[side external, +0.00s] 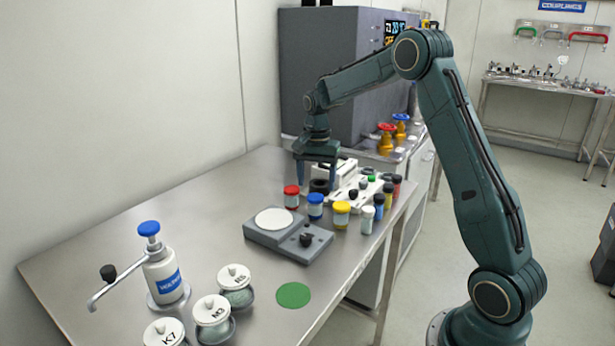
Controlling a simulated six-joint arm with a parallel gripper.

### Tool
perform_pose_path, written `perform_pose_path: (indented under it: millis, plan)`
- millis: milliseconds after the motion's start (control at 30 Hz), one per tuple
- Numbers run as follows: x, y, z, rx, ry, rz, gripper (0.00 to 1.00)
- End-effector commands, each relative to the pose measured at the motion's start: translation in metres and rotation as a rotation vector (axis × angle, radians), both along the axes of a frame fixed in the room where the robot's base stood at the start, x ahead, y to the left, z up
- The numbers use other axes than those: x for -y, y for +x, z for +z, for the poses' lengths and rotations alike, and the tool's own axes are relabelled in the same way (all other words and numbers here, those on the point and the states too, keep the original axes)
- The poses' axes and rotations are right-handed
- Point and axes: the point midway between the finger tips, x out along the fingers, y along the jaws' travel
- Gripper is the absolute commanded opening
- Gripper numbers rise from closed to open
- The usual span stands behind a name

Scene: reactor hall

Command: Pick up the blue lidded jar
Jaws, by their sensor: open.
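The blue lidded jar (315,207) stands upright on the metal table, between a red-lidded jar (291,197) on its left and a yellow-lidded jar (341,214) on its right. My gripper (317,184) points down with its two fingers apart and nothing seen held between them. In the picture its fingertips are just above the blue lid. From this one view I cannot tell whether they are over the jar or behind it. They do not appear to touch it.
A grey scale (287,239) with a white plate is in front of the jars. Small dark-capped vials (367,218) and a white rack (350,196) are at right. A blue-topped pump bottle (160,265), labelled jars (213,317) and a green disc (294,295) are nearer. The table's left is clear.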

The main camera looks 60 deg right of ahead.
Motion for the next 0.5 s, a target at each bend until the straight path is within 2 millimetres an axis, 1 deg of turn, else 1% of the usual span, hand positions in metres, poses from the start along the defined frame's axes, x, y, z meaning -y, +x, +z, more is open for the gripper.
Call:
perform_pose_path:
  millis: [33, 200, 300, 500]
  plan:
    - [0.000, 0.000, -0.009, -0.003, 0.001, 0.000, 0.67]
    - [0.000, 0.000, -0.026, -0.001, 0.001, 0.000, 0.67]
    - [0.000, 0.000, -0.030, 0.000, 0.000, 0.000, 0.67]
    - [0.000, 0.000, -0.032, 0.000, 0.000, 0.000, 0.67]
